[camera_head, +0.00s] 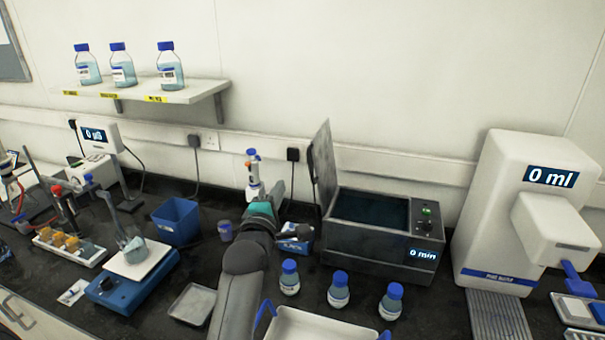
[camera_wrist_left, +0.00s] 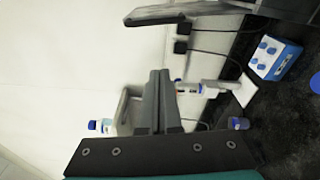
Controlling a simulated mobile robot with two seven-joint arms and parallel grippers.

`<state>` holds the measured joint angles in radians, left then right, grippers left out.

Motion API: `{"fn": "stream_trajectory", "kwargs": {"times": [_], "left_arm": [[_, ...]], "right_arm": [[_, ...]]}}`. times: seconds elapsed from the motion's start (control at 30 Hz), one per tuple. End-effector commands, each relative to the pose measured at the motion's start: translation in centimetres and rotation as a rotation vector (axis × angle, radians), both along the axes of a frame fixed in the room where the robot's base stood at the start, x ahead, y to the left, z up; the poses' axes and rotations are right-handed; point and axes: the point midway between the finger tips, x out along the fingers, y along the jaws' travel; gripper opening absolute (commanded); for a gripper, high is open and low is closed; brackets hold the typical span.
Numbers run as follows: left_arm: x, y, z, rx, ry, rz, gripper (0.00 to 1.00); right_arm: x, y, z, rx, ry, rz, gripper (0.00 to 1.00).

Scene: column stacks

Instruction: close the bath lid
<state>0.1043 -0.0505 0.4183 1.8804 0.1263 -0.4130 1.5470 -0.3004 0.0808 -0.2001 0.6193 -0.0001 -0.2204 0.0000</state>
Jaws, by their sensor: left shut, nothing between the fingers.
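The bath is a dark grey box (camera_head: 344,240) with an open top and liquid inside, right of centre in the head view. Its panel reads 0 min. The bath lid (camera_head: 323,168) stands open, nearly upright at the left side of the bath. A grey panel that looks like the lid also shows at the top of the left wrist view (camera_wrist_left: 165,16). My right gripper is not in view.
Several blue-capped bottles (camera_head: 338,291) stand in front of the bath, near a white tray (camera_head: 310,328). A blue-and-white box (camera_head: 291,246) and a pipette stand (camera_head: 254,187) are close to my left gripper. A white dispenser (camera_head: 500,215) stands right of the bath.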

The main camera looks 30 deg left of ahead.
Motion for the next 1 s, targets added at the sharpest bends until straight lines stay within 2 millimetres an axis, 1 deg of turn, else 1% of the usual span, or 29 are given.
{"fn": "stream_trajectory", "kwargs": {"times": [0.03, 0.3, 0.67, 0.8, 1.0], "left_arm": [[0.7, 0.2, 0.1, 0.001, 0.0, -0.001, 0.0], [4.1, 1.5, 0.0, 0.005, 0.002, -0.001, 0.0], [8.2, 3.1, -0.1, 0.005, 0.003, -0.001, 0.0], [8.2, 0.9, 0.4, -0.001, 0.002, -0.003, 0.0], [8.2, -0.7, 0.6, 0.003, 0.002, -0.002, 0.0]], "right_arm": [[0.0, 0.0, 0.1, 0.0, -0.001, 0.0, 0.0], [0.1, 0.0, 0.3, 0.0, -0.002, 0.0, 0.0], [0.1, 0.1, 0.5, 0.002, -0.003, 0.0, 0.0], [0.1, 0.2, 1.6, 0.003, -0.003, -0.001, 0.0], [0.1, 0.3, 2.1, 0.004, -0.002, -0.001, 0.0]]}}
